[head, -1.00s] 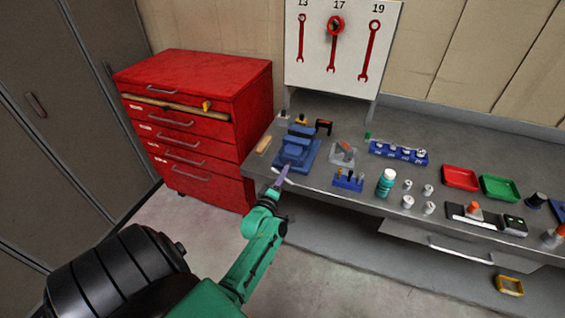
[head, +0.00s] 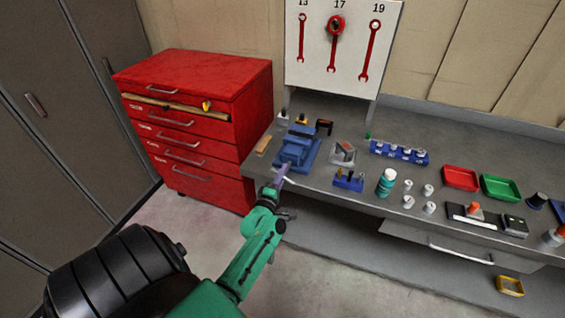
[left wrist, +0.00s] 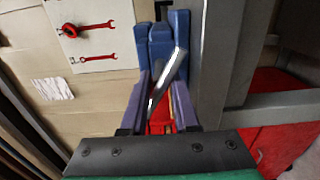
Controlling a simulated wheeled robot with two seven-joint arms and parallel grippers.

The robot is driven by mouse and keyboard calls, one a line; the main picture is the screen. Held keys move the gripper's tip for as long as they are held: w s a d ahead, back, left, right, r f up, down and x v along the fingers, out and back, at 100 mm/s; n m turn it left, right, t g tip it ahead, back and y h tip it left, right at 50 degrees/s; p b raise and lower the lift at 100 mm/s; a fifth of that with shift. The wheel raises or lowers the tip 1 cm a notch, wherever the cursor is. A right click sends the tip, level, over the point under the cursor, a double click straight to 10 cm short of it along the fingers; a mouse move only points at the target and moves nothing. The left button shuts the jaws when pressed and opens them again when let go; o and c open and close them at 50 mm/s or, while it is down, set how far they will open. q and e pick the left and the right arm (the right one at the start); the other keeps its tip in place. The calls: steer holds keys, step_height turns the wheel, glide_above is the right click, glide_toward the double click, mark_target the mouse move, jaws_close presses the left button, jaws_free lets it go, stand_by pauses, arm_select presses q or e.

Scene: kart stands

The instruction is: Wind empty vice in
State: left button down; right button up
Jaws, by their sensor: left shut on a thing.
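The blue vice (head: 296,148) is mounted at the left front of the grey bench, and its blue body also shows in the left wrist view (left wrist: 161,38). Nothing is seen clamped in it, but the jaw gap is too small to judge. My left gripper (head: 283,171) is at the vice's front, shut on the vice handle. The handle is a silver bar (left wrist: 168,78), slanting between the purple fingers in the left wrist view. The screw behind it is mostly hidden. My right gripper is not in view.
A red drawer cabinet (head: 204,83) stands left of the bench. A wrench board (head: 345,60) rises behind. The floor in front is clear.

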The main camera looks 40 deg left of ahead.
arm_select(q)
steer(key=c, duration=0.8)
jaws_free()
steer(key=shift+w+d, duration=0.1)
steer(key=shift+o, duration=0.2)
steer(key=shift+w, duration=0.1)
steer(key=b+v, duration=0.2)
steer(key=v, duration=1.2)
steer(key=shift+s, duration=0.3)
steer(key=shift+d, duration=0.15)
